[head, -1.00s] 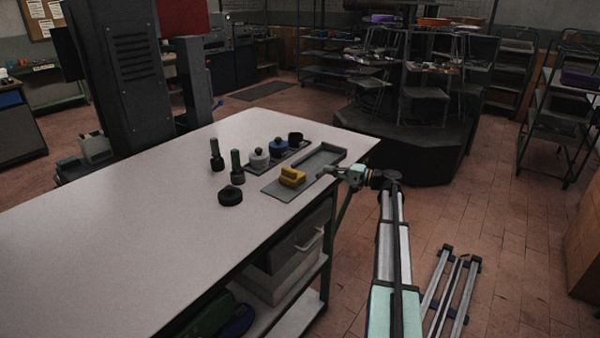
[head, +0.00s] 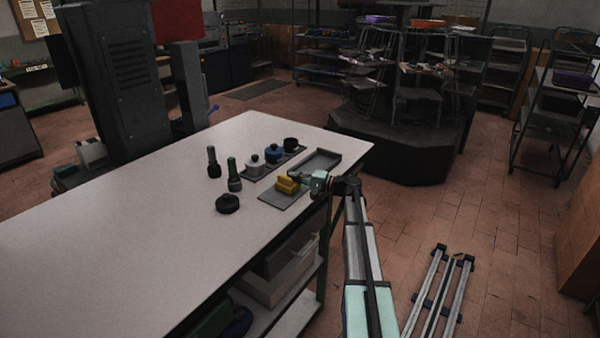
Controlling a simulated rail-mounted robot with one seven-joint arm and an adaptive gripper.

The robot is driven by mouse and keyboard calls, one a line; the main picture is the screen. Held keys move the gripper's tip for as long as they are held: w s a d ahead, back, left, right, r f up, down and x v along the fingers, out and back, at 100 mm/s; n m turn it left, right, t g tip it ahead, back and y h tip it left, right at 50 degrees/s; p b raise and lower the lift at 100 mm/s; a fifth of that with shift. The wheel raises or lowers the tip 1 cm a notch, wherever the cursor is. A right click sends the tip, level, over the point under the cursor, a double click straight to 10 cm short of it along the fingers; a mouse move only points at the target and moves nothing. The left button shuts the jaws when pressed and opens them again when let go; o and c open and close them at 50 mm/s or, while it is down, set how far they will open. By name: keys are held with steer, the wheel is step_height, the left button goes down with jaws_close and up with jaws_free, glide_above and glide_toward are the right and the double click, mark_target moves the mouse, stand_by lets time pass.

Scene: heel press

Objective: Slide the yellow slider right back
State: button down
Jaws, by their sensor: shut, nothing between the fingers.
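The yellow slider (head: 286,186), a stepped block, sits on the flat grey plate (head: 279,199) of a track near the table's right edge. The track's far end is a raised-rim tray section (head: 322,160). My gripper (head: 294,175) is shut and empty. It reaches in from the right over the track, with its tip at the slider's far upper side. I cannot tell whether the tip touches the slider. The gripper partly hides the track behind the slider.
Left of the track, a tray holds a white pot (head: 254,165), a blue pot (head: 273,154) and a black cup (head: 291,145). The table's (head: 120,230) left and front are clear.

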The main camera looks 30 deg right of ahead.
mark_target(288, 181)
steer(key=shift+s+a, duration=0.1)
stand_by(0.3)
steer(key=shift+s+a+f+b, duration=0.2)
steer(key=shift+s+a+b, duration=0.15)
steer(key=shift+a+b, duration=0.25)
steer(key=s+a+b, duration=0.2)
steer(key=a+b, duration=0.1)
steer(key=shift+a, duration=0.2)
steer(key=shift+s+a+r, duration=0.1)
steer(key=shift+a, duration=0.15)
